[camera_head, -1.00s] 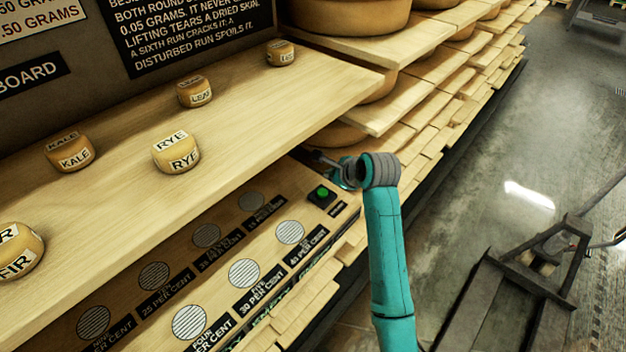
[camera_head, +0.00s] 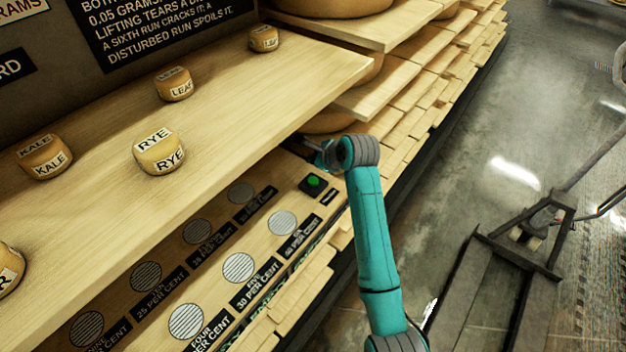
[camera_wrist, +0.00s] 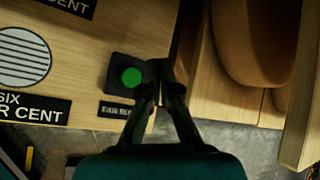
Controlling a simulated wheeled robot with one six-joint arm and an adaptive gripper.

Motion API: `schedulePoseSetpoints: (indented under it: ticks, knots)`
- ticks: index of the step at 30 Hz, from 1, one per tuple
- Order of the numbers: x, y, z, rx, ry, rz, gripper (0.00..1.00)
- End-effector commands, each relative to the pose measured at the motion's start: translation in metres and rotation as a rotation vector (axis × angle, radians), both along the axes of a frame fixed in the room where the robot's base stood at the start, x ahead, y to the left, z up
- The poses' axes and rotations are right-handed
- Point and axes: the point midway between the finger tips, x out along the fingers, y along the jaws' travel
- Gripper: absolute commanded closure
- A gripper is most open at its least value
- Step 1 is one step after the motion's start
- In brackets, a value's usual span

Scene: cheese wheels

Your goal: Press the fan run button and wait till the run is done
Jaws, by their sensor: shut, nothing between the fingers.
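The fan run button is a green round button (camera_head: 314,181) on a black square base, at the right end of the lower wooden shelf. It also shows in the wrist view (camera_wrist: 132,76), left of my gripper's fingertips. My gripper (camera_wrist: 160,75) is shut and empty. Its tips overlap the right edge of the black base in the wrist view, beside the green cap; I cannot tell if they touch the base. In the head view my gripper is mostly hidden behind my wrist. A small label (camera_wrist: 117,110) below the button is too blurred to read.
The upper wooden shelf (camera_head: 230,110) holds several small cheeses, marked RYE (camera_head: 158,152), KALE (camera_head: 45,157) and LEAF (camera_head: 174,84). Round striped grilles (camera_head: 238,267) with percent labels line the lower shelf. Large cheese wheels sit on racks behind. A pallet jack (camera_head: 520,240) stands on the floor at right.

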Motion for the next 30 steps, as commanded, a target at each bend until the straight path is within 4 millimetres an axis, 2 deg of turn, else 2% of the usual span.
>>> schedulePoseSetpoints:
  ticks: [6, 13, 19, 30]
  knots:
    - [0.0, 0.0, -0.029, -0.001, 0.002, 0.001, 1.0]
    - [0.0, 0.0, -0.05, 0.0, 0.002, 0.001, 1.0]
    - [0.0, 0.0, -0.057, -0.001, 0.0, 0.001, 1.0]
    - [0.0, 0.0, -0.058, -0.001, 0.0, 0.001, 1.0]
